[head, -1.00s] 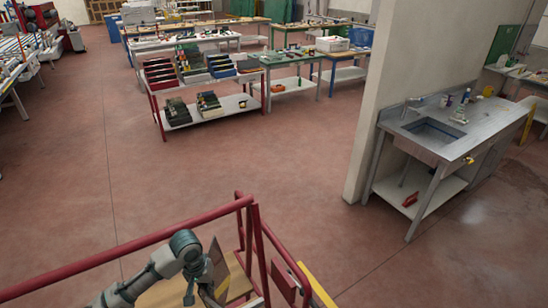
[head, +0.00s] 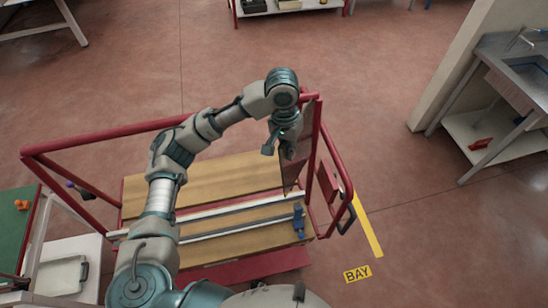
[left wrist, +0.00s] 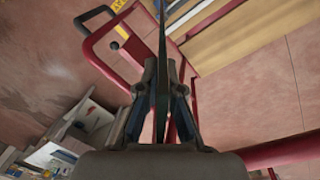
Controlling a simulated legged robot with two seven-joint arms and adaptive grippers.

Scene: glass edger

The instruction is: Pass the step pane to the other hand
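The step pane (head: 294,172) is a thin, brownish sheet standing nearly upright at the right end of the red-railed cart. My left gripper (head: 287,148) reaches over the cart from the left and is at the pane's upper part. In the left wrist view the pane (left wrist: 162,45) shows edge-on as a thin dark strip between the two fingers of my left gripper (left wrist: 163,90), which are closed on it. Whether the pane's lower edge touches the cart cannot be told. My right gripper is not in view.
The cart has a wooden deck (head: 200,180) with long pale and dark strips, a blue block (head: 298,222) and red rails (head: 100,136). A green-topped table (head: 15,228) stands at left, a metal sink (head: 515,85) at upper right.

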